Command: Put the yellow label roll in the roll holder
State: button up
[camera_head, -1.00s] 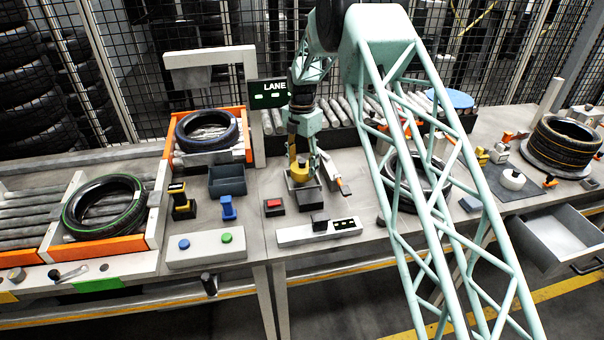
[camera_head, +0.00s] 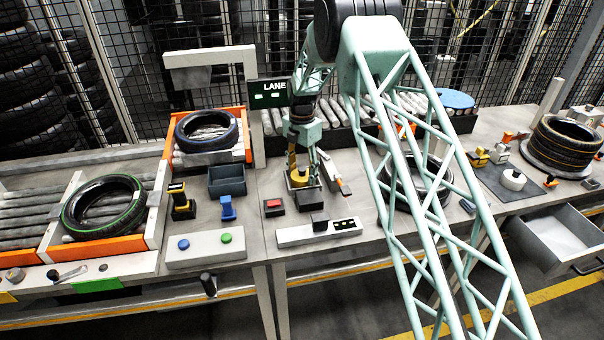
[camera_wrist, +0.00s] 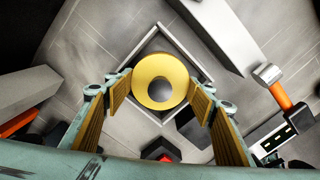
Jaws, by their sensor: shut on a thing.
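The yellow label roll (camera_wrist: 148,76) is a thick ring with a dark centre hole. It also shows low between my fingers in the head view (camera_head: 299,178). My gripper (camera_wrist: 160,92) is shut on the roll from both sides, with its yellow finger pads against it. The roll holder is a square grey tray with a raised rim (camera_wrist: 197,62), and it also shows under the roll in the head view (camera_head: 303,190). The roll lies within the tray's outline in the wrist view. Whether it touches the tray floor I cannot tell.
A brush-like tool with an orange handle (camera_wrist: 280,95) lies right of the tray. A red button box (camera_head: 273,206) is to its left, and a printer panel (camera_head: 319,231) is in front. A blue-grey bin (camera_head: 227,181) and a tyre (camera_head: 416,180) stand farther out.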

aim_at(302, 169)
jog(key=shift+f, duration=0.1)
jog(key=o, duration=1)
jog(key=shift+c, duration=0.2)
notch_tip(302, 169, up, 12)
jog(key=p, duration=0.1)
jog(key=shift+r, duration=0.2)
dwell(0.7)
